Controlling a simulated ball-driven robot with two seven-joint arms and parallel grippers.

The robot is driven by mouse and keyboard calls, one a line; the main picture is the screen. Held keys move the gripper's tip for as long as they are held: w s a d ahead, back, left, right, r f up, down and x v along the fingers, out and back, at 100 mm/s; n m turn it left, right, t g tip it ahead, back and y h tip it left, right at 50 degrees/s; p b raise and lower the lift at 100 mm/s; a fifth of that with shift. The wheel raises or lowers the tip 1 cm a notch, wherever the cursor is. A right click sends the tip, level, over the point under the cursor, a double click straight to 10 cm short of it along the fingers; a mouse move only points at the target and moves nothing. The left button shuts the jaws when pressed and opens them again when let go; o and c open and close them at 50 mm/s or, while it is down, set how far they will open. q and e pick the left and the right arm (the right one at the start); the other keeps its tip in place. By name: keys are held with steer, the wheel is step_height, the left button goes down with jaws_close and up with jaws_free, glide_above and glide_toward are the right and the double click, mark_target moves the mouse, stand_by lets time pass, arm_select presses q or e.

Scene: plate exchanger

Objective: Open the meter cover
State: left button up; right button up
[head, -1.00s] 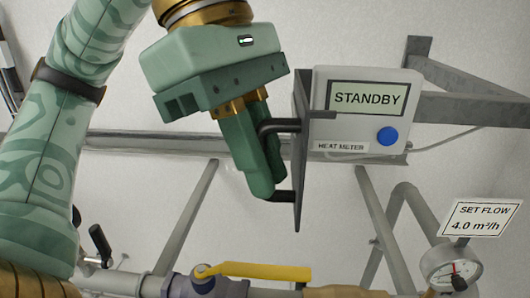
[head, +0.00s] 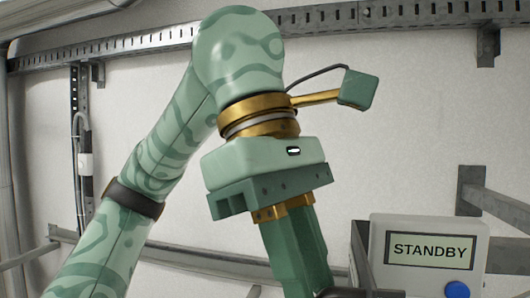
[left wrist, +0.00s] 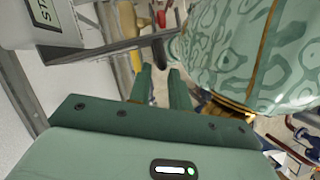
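The heat meter (head: 380,240) is a pale grey box at the lower right of the head view, with a STANDBY display (head: 432,251) and a blue button (head: 457,291). Its dark cover (head: 359,255) stands swung out at the box's left side, seen nearly edge-on. My left gripper (left wrist: 160,75) has its green fingers close together around the cover's black handle (left wrist: 160,54), with a narrow gap between them. In the head view the fingertips are cut off by the lower edge. The meter (left wrist: 18,22) also shows in the left wrist view. My right gripper is out of view.
A grey bracket (head: 472,190) projects beside the meter on the right. A perforated rail (head: 375,14) runs along the top of the wall. A horizontal rail (head: 200,262) lies behind my left arm. Pipes show at the edges of the left wrist view.

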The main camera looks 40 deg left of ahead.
arm_select(q)
steer(key=p+v, duration=0.3)
steer(key=v, duration=0.8)
steer(key=shift+r, duration=0.25)
steer(key=shift+a, duration=0.15)
